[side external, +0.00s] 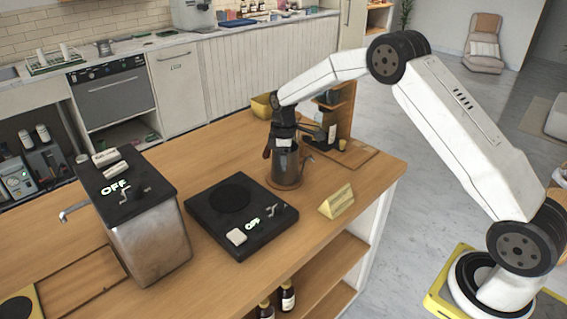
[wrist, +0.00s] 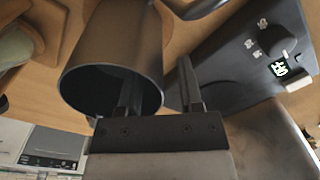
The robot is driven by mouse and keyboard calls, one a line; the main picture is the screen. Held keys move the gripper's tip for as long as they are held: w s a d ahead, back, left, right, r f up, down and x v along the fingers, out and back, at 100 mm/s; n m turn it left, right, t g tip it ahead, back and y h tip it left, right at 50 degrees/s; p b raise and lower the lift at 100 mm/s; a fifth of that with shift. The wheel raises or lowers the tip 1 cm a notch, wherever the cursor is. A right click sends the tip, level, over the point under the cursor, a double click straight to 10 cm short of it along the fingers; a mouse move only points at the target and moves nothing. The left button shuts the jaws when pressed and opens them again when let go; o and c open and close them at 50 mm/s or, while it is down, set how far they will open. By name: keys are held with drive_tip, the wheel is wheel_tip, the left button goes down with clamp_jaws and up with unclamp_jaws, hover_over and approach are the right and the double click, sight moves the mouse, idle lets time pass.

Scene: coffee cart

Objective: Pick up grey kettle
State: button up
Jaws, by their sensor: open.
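The grey kettle (side external: 286,166) stands upright on a round wooden coaster on the counter, right of the black hot plate. In the wrist view the kettle (wrist: 112,55) shows its dark open mouth, with a curved part at the top of the picture. My gripper (side external: 284,141) is pointed down at the kettle's top. In the wrist view my gripper (wrist: 158,92) is open; one finger overlaps the kettle's mouth and the other is outside its wall. I cannot tell whether either finger touches the kettle.
The black hot plate (side external: 240,212) reads OFF. A metal boiler (side external: 150,240) with a tap stands to its left. A small yellow sign (side external: 337,201) is at the front right. A wooden shelf (side external: 344,108) with bottles stands behind the kettle, with a yellow bowl (side external: 262,106) nearby.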

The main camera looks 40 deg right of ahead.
drive_tip(key=shift+f, duration=0.75)
clamp_jaws()
idle(1.2)
